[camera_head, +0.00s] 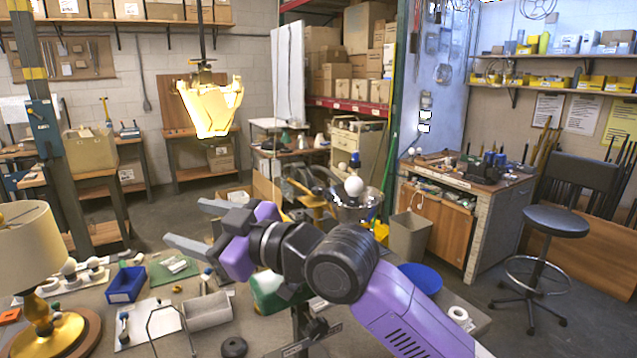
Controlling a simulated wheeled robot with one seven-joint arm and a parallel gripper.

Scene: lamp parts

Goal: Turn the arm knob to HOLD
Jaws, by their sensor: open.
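My gripper (184,221) is open, with its two grey fingers pointing left over the bench (270,325). Nothing shows between the fingers. I cannot pick out an arm knob or a HOLD mark for certain. A black round piece (233,347) lies on the bench near the bottom edge; I cannot tell if it is a knob. A white bulb (354,186) over a shiny bowl (352,204), with a blue part above it, shows behind my arm. My wrist and arm hide part of the bench and whatever is behind them.
A table lamp with a cream shade (35,245) stands at the left. A blue bin (126,284), a wire frame (165,315), a grey trough (207,310) and a green item (268,292) crowd the bench. A blue disc (420,278) lies right of my arm. A yellow lamp (210,105) hangs beyond.

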